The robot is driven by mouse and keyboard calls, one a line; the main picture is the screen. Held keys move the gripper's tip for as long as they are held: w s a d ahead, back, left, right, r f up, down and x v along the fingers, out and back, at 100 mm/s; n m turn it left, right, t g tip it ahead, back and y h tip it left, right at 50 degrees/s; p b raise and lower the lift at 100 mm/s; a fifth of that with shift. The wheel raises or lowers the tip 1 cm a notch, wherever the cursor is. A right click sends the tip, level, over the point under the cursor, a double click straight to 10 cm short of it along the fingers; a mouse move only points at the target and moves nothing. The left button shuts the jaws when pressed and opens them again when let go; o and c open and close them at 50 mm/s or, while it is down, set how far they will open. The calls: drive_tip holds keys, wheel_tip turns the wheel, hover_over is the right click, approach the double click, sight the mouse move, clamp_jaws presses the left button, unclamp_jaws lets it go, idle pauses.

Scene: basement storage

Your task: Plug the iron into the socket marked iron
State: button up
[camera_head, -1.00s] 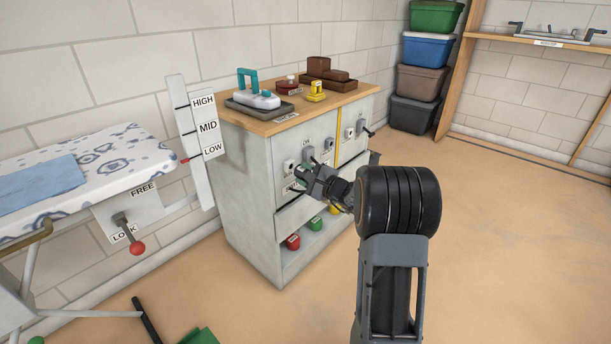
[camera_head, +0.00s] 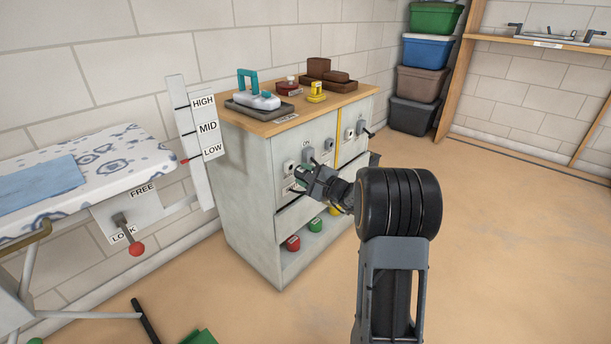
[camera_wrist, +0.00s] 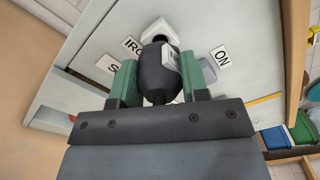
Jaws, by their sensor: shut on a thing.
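The iron (camera_head: 258,99), white with a teal handle, stands on a dark tray on top of the cabinet. My gripper (camera_wrist: 162,75) has green fingers shut on a black plug (camera_wrist: 157,82) with a white tag on it. In the wrist view the plug's far end is at a white socket (camera_wrist: 160,30), beside a partly covered label (camera_wrist: 132,46) reading "IRO". The plug overlaps the socket, so I cannot tell whether it is seated. In the head view my gripper (camera_head: 306,176) is at the cabinet's front panel and hides that socket.
The grey cabinet (camera_head: 245,190) has more sockets, a yellow stripe and switches on its front. Red, green and yellow items lie on its lower shelf. The ironing board (camera_head: 110,165) stands at left, with a red-knobbed lever (camera_head: 137,249). The floor at right is clear.

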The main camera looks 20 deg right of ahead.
drive_tip(key=shift+x, duration=1.5)
drive_tip(key=o, duration=1.1)
drive_tip(key=p+v, duration=0.4)
drive_tip(key=v, duration=1)
